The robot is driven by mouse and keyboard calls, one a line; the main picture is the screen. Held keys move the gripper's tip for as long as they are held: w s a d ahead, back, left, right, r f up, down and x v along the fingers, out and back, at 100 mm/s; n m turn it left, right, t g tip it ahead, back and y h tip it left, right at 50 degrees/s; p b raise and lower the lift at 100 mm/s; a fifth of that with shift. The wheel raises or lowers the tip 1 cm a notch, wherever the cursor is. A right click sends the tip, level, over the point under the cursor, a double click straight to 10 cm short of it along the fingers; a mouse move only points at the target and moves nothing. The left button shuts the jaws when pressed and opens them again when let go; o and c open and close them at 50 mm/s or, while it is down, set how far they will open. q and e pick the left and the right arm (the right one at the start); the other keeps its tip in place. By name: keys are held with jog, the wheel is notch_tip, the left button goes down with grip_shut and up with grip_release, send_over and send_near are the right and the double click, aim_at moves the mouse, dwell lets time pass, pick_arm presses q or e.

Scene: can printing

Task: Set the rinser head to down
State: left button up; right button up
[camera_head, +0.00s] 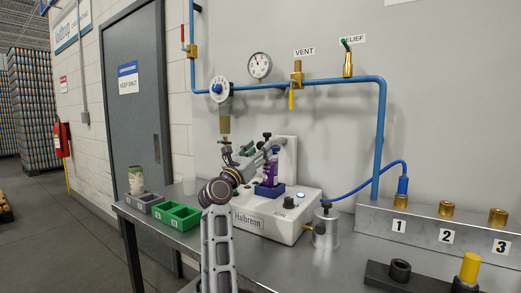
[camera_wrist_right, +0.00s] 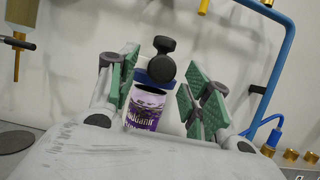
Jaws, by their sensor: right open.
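The rinser head shows in the right wrist view as a black knob (camera_wrist_right: 163,46) above a blue collar (camera_wrist_right: 155,77). A purple printed can (camera_wrist_right: 147,108) stands upright just below the collar; I cannot tell if they touch. In the head view the can (camera_head: 271,171) is on a blue holder (camera_head: 268,191) on the white Halbrenn machine (camera_head: 268,224). My right gripper (camera_head: 258,151) is at the machine, partly hiding the head. In the wrist view its green-padded fingers (camera_wrist_right: 165,88) are spread apart, with the can and collar between them in the picture. My left gripper is out of view.
Green bin (camera_head: 179,219) and a patterned can (camera_head: 136,180) are on the table at left. A silver cylinder (camera_head: 326,228) stands right of the machine. Blue pipe (camera_head: 381,140) runs along the wall to a numbered metal manifold (camera_head: 460,236). A black fixture (camera_head: 400,270) is at front right.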

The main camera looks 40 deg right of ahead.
jog(key=shift+v, duration=2.7)
jog(key=shift+a+f, duration=0.1)
